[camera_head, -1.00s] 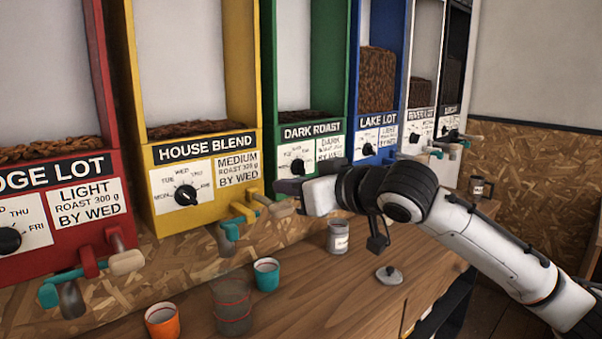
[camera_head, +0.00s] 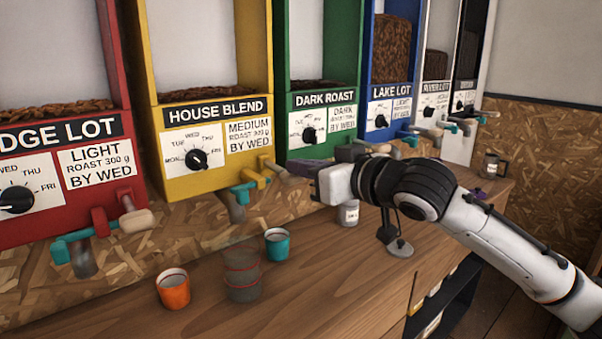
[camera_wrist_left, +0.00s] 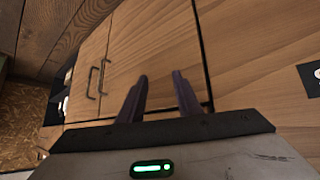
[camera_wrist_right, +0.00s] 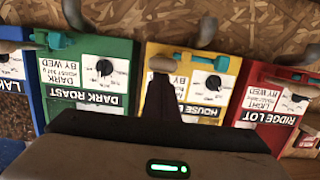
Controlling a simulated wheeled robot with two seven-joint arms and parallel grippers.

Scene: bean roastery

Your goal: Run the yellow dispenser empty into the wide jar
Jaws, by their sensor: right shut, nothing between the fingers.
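The yellow dispenser (camera_head: 183,140), labelled HOUSE BLEND, hangs on the wall with a low layer of dark beans behind its window. Below its front are a yellow fitting, a tan knob (camera_wrist_right: 162,63), a teal lever (camera_head: 243,190) and a grey spout. A see-through jar with red bands (camera_head: 242,279), apparently the wide jar, stands on the counter; I see no beans in it. My right gripper (camera_head: 300,168) is shut and empty, just right of the yellow dispenser's knob; contact is unclear. My left gripper (camera_wrist_left: 160,92) shows only in its wrist view, open and empty, over wooden cabinet fronts.
An orange cup (camera_head: 173,291) and a teal cup (camera_head: 277,245) flank the jar. A labelled tin (camera_head: 348,214) and a grey lid (camera_head: 400,248) lie farther right. Red (camera_head: 60,220), green and blue dispensers neighbour the yellow one.

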